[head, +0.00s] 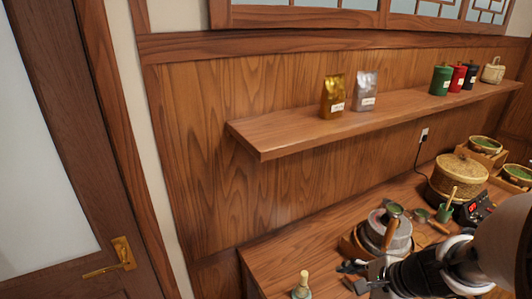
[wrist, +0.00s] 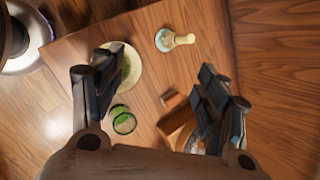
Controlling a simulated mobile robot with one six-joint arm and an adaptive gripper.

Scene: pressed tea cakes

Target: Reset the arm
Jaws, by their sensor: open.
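My gripper (head: 353,277) is at the lower right in the head view, above the counter and left of my dark wrist. In the wrist view my gripper (wrist: 152,90) shows its two dark fingers spread wide, with nothing between them but the counter and items below. Beneath lie a pale bowl (wrist: 133,68) with green contents, partly behind the left finger, and a small green cup (wrist: 122,121). A wooden box (wrist: 175,122) is partly hidden by the right finger.
A pale-handled tool (head: 301,285) stands on the counter (head: 270,262); stone mill (head: 388,232) and steamer basket (head: 458,178) are close to my arm. A shelf (head: 255,135) holds gold (head: 333,97) and silver (head: 365,90) pouches and several canisters. A door (head: 60,190) is at left.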

